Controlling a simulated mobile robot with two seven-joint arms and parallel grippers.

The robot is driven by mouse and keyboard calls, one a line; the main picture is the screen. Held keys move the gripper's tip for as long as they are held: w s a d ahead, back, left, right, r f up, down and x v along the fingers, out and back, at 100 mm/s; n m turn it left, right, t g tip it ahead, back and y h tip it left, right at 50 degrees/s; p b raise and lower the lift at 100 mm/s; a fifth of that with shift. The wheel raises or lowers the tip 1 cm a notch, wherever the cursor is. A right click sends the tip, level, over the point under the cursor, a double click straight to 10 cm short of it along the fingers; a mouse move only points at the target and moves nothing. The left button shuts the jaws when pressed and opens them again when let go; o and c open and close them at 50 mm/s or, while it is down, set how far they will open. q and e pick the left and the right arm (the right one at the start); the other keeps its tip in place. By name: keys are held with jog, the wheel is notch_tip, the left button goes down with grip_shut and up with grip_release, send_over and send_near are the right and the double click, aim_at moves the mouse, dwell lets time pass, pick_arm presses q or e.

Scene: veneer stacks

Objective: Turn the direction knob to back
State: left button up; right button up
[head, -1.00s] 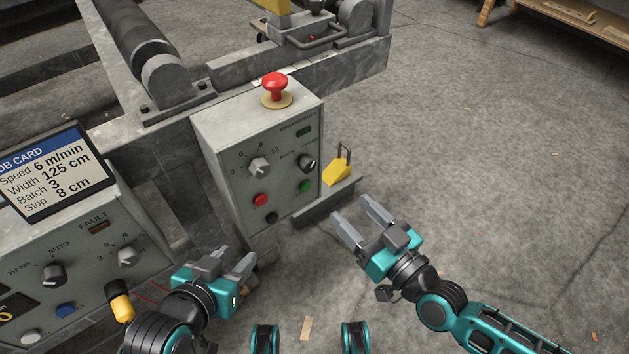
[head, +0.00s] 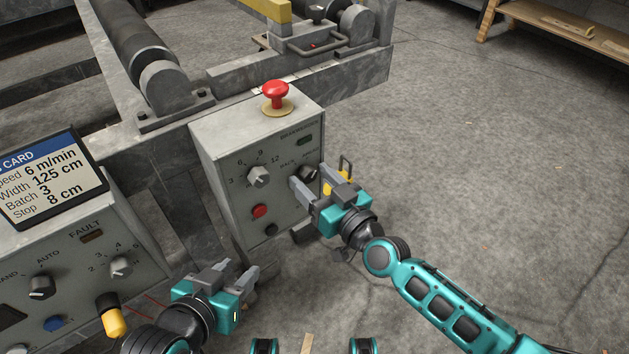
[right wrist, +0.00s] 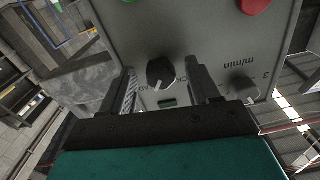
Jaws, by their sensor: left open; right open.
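The direction knob (head: 308,173) is a round black knob at the upper right of the grey control box (head: 222,150), below a small dark indicator. In the right wrist view the knob (right wrist: 160,73) sits between my finger pads, with a gap on each side. Its white pointer aims down-left there, towards a label ending in "AD", away from the partly hidden BACK label (right wrist: 182,79). My right gripper (head: 310,178) is open, its fingers close to the panel around the knob. My left gripper (head: 240,267) is open and empty, low in front of the box.
A red mushroom button (head: 276,94) stands on the box top. A numbered speed dial (head: 259,176) and a red button (head: 260,211) are left of my right gripper. Another panel (head: 75,262) stands at the left.

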jog(key=c, duration=1)
pick_arm(q)
jog(key=shift+s, duration=0.1)
pick_arm(e)
jog(key=shift+c, duration=0.2)
